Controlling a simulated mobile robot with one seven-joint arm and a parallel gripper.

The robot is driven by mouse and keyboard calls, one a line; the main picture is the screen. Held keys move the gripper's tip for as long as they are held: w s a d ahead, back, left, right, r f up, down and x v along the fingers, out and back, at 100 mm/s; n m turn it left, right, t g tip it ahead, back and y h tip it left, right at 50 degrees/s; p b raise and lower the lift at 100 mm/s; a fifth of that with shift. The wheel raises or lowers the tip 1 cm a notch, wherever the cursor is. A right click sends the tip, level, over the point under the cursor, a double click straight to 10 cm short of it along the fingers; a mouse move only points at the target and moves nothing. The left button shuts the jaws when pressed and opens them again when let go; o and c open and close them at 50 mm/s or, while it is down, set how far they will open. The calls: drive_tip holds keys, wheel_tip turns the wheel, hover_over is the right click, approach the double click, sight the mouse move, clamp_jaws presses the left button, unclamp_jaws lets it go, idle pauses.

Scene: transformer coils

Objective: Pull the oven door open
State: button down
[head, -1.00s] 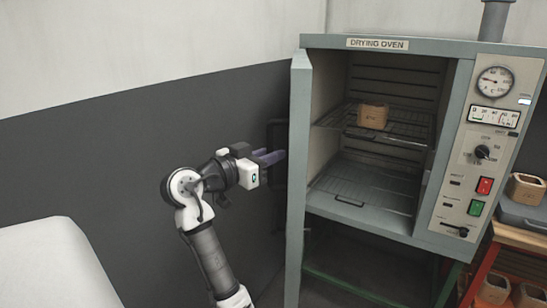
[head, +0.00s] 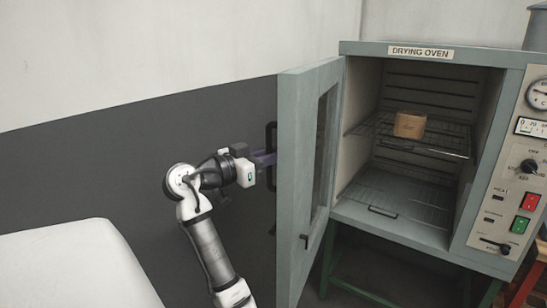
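The drying oven (head: 432,58) stands at the right on a green stand. Its grey-green door (head: 298,180), with a window, hangs open on the left side of the cavity. The dark door handle (head: 272,135) shows at the door's outer left edge. My gripper (head: 268,159) is at the handle, beside the outer face of the door. Its fingers partly show; their tips are hidden or too small to tell whether they close on the handle.
A tan block-like coil (head: 410,125) sits on the upper wire rack (head: 440,152) inside the oven. The control panel (head: 515,180) is right of the cavity. A dark wall band lies behind my arm. A white rounded surface (head: 70,265) is at the lower left.

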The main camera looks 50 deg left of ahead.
idle(0.3)
drive_tip(key=c, duration=1.5)
unclamp_jaws()
drive_tip(key=shift+s, duration=0.1)
drive_tip(key=s+a+b, duration=0.1)
drive_tip(key=s+b, duration=0.2)
drive_tip(key=s, duration=1)
drive_tip(key=shift+s, duration=0.35)
